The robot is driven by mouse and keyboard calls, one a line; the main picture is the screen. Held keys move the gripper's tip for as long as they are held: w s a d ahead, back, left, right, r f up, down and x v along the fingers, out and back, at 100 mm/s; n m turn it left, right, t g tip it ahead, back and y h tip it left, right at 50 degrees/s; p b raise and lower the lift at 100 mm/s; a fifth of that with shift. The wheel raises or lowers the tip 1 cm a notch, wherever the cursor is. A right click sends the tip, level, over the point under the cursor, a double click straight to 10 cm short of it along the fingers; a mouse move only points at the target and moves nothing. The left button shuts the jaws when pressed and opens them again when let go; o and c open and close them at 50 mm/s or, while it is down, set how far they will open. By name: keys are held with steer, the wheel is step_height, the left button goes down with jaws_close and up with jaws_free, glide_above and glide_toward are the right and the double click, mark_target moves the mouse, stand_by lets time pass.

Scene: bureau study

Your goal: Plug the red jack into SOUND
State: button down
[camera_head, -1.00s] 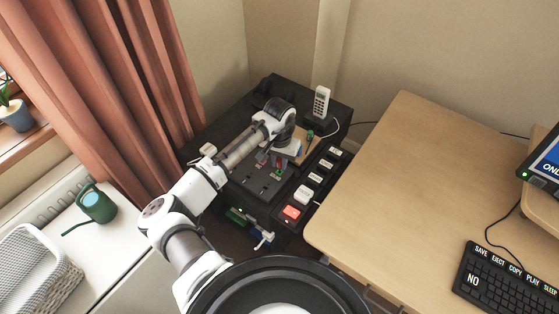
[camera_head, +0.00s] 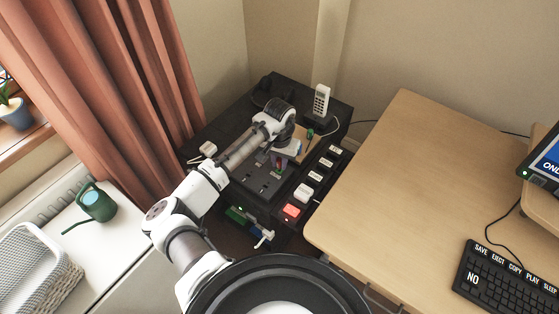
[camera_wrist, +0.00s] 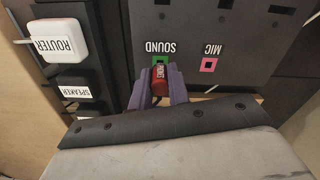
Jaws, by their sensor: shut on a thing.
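The red jack (camera_wrist: 160,80) is held between the two purple fingers of my gripper (camera_wrist: 160,88) in the wrist view. Its tip is over the green-framed SOUND socket (camera_wrist: 160,59) on the dark panel (camera_wrist: 236,40). The jack overlaps the frame's lower part; I cannot tell how deep it sits, or whether it sits in the hole at all. The pink-framed MIC socket (camera_wrist: 208,65) is to the right and empty. In the head view my gripper (camera_head: 277,160) is over the dark unit, and the jack is too small to make out.
A switch strip beside the panel carries a white ROUTER switch (camera_wrist: 59,40), a SPEAKER label (camera_wrist: 75,92) and a red switch (camera_head: 291,210). A cordless phone (camera_head: 321,101) stands behind. The wooden desk (camera_head: 400,180) is close on the right, the curtain (camera_head: 110,80) on the left.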

mark_target(280, 160)
steer(key=shift+f+b, duration=0.45)
steer(key=shift+f, duration=0.55)
stand_by(0.8)
steer(key=c, duration=1.3)
jaws_free()
steer(key=shift+o, duration=0.2)
steer(key=shift+r, duration=0.1)
step_height(280, 160, up, 14)
steer(key=b, duration=0.2)
